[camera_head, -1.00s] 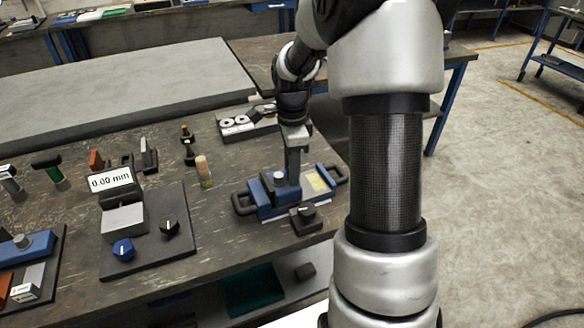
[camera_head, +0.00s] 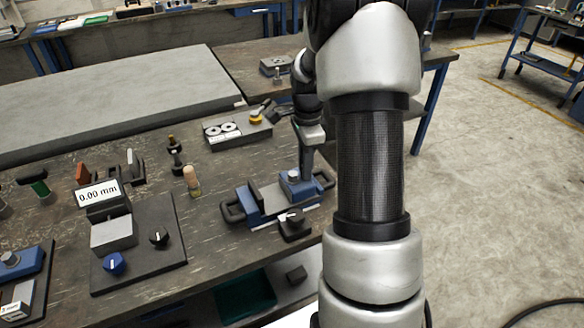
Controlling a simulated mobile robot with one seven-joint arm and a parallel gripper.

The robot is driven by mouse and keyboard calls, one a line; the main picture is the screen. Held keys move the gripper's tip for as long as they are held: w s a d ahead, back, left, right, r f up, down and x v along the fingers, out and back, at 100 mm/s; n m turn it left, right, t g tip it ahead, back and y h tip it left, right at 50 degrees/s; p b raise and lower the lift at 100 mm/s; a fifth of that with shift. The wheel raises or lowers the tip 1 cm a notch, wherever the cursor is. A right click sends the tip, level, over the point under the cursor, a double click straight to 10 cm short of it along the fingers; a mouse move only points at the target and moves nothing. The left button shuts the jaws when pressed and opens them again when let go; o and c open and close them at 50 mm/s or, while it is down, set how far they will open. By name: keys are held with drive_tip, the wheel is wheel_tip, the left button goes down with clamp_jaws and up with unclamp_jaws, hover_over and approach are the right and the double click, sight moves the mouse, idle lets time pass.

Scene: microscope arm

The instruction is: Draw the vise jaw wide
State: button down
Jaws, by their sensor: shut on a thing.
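The vise (camera_head: 262,216) is a blue body with a dark handle at each end, near the right front edge of the workbench. An upright dark plate (camera_head: 257,192) stands toward its left end. The blue vise jaw (camera_head: 291,188), with a round knob on top, is at the right part of the vise. A clear gap lies between plate and jaw. My gripper (camera_head: 303,172) reaches down from above and is shut on the vise jaw. My arm and the jaw hide the exact finger contact.
A dark block with a light lever (camera_head: 294,224) sits at the vise's front. A cork-like peg (camera_head: 192,180) stands left of the vise. A gauge with a 0.00 mm display (camera_head: 98,194) is farther left. A box with two white discs (camera_head: 225,130) stands behind. My arm covers the right.

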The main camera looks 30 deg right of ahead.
drive_tip(key=shift+d, duration=0.1)
drive_tip(key=c, duration=1.6)
unclamp_jaws()
drive_tip(key=shift+c, duration=0.2)
drive_tip(key=shift+r, duration=0.1)
wheel_tip(320, 180, up, 17)
drive_tip(key=p, duration=0.2)
drive_tip(key=shift+r+p, duration=0.15)
drive_tip(key=shift+p, duration=0.25)
